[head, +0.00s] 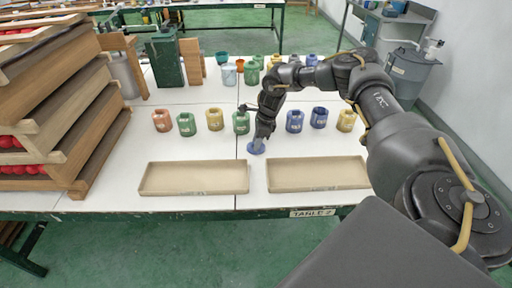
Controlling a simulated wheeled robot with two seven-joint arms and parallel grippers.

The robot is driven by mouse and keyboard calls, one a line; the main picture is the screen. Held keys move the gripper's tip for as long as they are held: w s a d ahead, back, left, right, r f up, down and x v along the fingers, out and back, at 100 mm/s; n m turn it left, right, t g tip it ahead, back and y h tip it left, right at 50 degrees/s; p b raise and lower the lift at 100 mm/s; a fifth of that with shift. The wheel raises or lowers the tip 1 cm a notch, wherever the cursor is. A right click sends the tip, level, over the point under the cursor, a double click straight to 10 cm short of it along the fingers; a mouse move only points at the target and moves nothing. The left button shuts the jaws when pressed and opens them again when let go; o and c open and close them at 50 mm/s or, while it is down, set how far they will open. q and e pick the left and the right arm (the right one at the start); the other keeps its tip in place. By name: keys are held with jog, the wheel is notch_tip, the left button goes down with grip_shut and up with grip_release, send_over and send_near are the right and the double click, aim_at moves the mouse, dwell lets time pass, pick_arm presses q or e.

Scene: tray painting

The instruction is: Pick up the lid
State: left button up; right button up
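A small blue lid (252,149) lies on the white table, just behind the gap between two beige trays. My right gripper (262,139) points down at it from above, with the fingertips at or touching the lid. The fingers are small and dark, so I cannot tell whether they are closed on it. Two blue jars (294,121) stand just right of the gripper. A green jar (241,123) stands close to its left. My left gripper is out of view.
The left tray (193,190) and right tray (318,186) lie empty along the front edge. More jars, red (162,121) to yellow (346,121), line the row behind. Wooden racks (60,110) crowd the left. A dark green container (166,58) stands behind.

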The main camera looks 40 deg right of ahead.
grip_shut()
jog(key=shift+r, duration=0.1)
